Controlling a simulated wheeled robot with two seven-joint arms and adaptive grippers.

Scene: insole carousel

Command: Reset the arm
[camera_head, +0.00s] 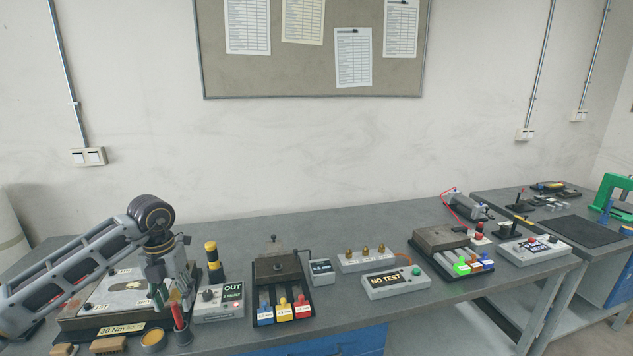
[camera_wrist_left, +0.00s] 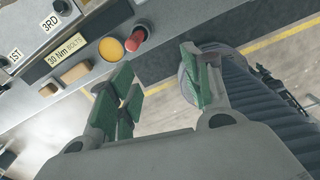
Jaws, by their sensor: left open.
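My left arm comes in from the left in the head view, bent at the elbow. My left gripper (camera_head: 168,292) points down over the front left part of the workbench, close to a red-handled tool in a holder (camera_head: 181,328). In the left wrist view my left gripper (camera_wrist_left: 163,92) has its two green-padded fingers spread apart, with nothing between them. Beyond the fingertips are the bench's front edge and the floor. My right gripper is not in view.
Under and beside the arm is a plate fixture labelled 30 Nm (camera_head: 122,330). To its right stand a grey OUT box (camera_head: 218,305), a black-and-yellow post (camera_head: 214,262), a colored-tab block (camera_head: 283,312) and a NO TEST box (camera_head: 396,284). The bench's back strip is clear.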

